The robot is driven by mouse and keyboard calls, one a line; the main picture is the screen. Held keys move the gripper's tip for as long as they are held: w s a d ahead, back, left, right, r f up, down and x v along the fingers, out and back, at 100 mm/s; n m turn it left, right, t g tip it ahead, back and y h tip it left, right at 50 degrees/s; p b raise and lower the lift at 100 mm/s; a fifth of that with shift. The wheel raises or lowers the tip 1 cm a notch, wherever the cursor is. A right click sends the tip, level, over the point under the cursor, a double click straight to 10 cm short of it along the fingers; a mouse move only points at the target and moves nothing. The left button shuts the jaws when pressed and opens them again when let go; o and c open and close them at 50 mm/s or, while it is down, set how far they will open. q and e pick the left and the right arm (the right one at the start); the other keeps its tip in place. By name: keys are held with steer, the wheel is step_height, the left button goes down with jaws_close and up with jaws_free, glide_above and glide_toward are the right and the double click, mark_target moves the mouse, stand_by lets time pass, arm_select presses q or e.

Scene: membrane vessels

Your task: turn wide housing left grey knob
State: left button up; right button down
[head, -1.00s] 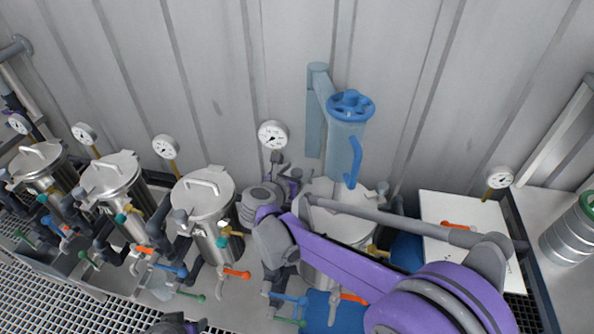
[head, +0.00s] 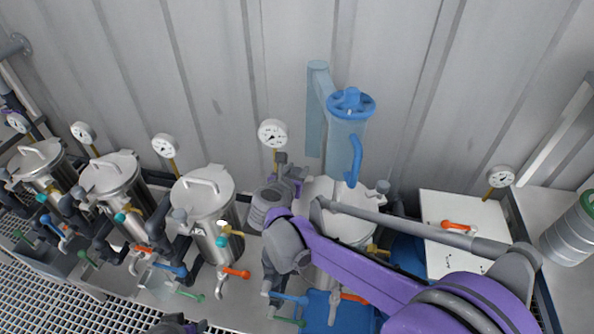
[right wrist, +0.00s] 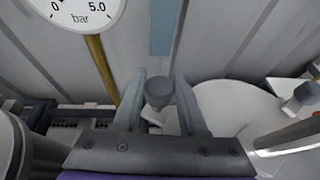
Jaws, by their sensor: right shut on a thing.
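The wide housing (head: 345,222) is a broad steel vessel with a pale lid, partly hidden behind my right arm in the head view. Its lid (right wrist: 235,112) shows at the right of the right wrist view. The left grey knob (right wrist: 159,93) sits between the fingers of my right gripper (right wrist: 161,84), which is shut on it. In the head view my right gripper (head: 291,172) is at the housing's left edge and hides this knob. A dark grey and purple part of my left arm (head: 175,326) shows at the bottom edge; its fingers cannot be made out.
A second grey knob (head: 382,187) is at the lid's right. A blue-handwheel column (head: 350,105) stands behind the housing. A pressure gauge (head: 272,133) is close behind my right gripper. Narrow steel housings (head: 205,205) stand to the left. A white board (head: 462,215) lies right.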

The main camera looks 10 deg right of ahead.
steer(key=n+t+y+b, duration=0.1)
steer(key=n+y, duration=0.1)
steer(key=y, duration=0.1)
steer(key=shift+d+f+n+b, duration=0.1)
steer(key=shift+n+b, duration=0.2)
steer(key=shift+n, duration=0.1)
steer(key=shift+n+t+y+b, duration=0.3)
steer(key=shift+n+y+b, duration=0.6)
steer(key=shift+y+b, duration=0.1)
steer(key=shift+c, duration=2.2)
jaws_free()
steer(key=shift+s, duration=0.1)
steer(key=p+v, duration=0.1)
steer(key=v, duration=0.9)
steer(key=shift+s+r, duration=0.25)
steer(key=shift+r, duration=0.1)
